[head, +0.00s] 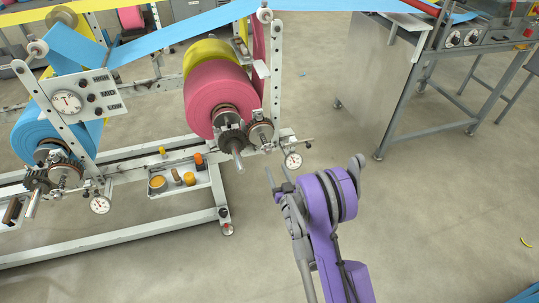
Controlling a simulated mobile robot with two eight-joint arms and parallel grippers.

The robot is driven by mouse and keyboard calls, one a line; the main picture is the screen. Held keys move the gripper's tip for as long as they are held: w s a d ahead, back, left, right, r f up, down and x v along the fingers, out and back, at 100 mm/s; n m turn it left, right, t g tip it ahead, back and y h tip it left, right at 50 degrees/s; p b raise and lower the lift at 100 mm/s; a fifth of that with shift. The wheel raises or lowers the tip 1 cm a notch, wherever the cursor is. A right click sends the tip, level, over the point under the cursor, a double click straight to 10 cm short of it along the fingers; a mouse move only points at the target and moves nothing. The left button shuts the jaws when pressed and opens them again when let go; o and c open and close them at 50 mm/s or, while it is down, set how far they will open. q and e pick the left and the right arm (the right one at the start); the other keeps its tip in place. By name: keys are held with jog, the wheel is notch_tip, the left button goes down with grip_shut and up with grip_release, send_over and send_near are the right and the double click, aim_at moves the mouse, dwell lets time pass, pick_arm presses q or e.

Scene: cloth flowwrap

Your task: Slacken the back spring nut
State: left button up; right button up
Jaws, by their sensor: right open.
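Two brake assemblies with springs and nuts show on the white roll stand. One (261,134) is beside the shaft of the pink roll (216,92); the other (60,176) is beside the shaft of the blue roll (38,135). I cannot tell for sure which holds the back spring nut, and each nut is too small to make out. My right gripper (279,186), on a purple and grey arm, is open and empty, in front of and below the pink roll's brake and apart from it. My left gripper is out of view.
A dial gauge (292,160) hangs between the pink roll's brake and my right gripper. Another gauge (100,204) hangs below the blue roll. A tray (153,192) with small items sits on the stand's base. A grey machine (385,85) stands right. Floor between is clear.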

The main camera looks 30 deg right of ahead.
aim_at(269, 152)
jog(key=x, duration=0.8)
jog(key=shift+w+d, duration=0.1)
jog(key=shift+w, duration=0.25)
grip_shut()
